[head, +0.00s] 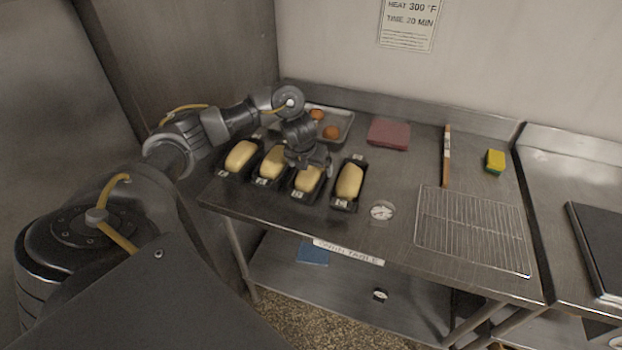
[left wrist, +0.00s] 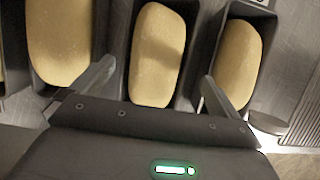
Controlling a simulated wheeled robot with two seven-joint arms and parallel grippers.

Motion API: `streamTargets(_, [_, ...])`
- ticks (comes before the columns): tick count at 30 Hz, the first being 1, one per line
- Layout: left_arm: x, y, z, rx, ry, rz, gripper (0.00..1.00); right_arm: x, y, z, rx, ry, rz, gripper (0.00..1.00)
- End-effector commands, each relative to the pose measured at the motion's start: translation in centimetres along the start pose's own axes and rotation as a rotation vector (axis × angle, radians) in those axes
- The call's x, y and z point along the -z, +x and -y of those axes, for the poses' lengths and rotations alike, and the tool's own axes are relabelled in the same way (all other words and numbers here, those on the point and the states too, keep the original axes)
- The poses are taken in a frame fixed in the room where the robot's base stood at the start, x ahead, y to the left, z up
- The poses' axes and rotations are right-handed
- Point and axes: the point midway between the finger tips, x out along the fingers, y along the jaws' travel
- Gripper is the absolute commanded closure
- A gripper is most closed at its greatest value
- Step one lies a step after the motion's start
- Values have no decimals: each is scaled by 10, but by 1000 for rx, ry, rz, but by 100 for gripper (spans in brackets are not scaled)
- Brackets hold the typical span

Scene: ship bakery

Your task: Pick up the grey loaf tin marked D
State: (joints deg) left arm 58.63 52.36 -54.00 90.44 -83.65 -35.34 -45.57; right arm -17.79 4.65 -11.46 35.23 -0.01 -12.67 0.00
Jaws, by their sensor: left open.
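Four dark grey loaf tins, each with a pale yellow loaf, stand in a row on the steel table in the head view: the first (head: 222,174), second (head: 262,182), third (head: 298,195) and fourth (head: 341,204) from the left. Each has a small pale label at its front end; I cannot read the letters, so I cannot tell which is D. My left gripper (head: 312,166) is over the third tin, partly hiding it. In the left wrist view the open fingers (left wrist: 155,88) are either side of the middle loaf (left wrist: 156,55), with nothing held. My right gripper is out of view.
A tray (head: 347,131) with brown round items is behind the tins. A round dial (head: 382,210) sits right of the fourth tin. A red block (head: 389,134), wire rack (head: 473,228), brush-like strip (head: 446,155) and yellow sponge (head: 495,161) lie farther right. Neighbouring tins are close together.

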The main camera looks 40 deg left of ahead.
Motion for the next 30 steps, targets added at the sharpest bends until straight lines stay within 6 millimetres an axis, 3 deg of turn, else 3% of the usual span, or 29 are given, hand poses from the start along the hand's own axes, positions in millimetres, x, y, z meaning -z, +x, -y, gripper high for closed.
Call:
streamTargets(7, [0,8,-1,0,-1,0,0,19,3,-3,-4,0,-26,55])
streamTargets(18, [-1,53,-6,-1,-1,-1,0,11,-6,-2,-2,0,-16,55])
streamTargets(26, [-1,55,-6,-1,1,1,0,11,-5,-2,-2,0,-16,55])
streamTargets(30, [-1,55,-6,0,0,1,18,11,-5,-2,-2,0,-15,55])
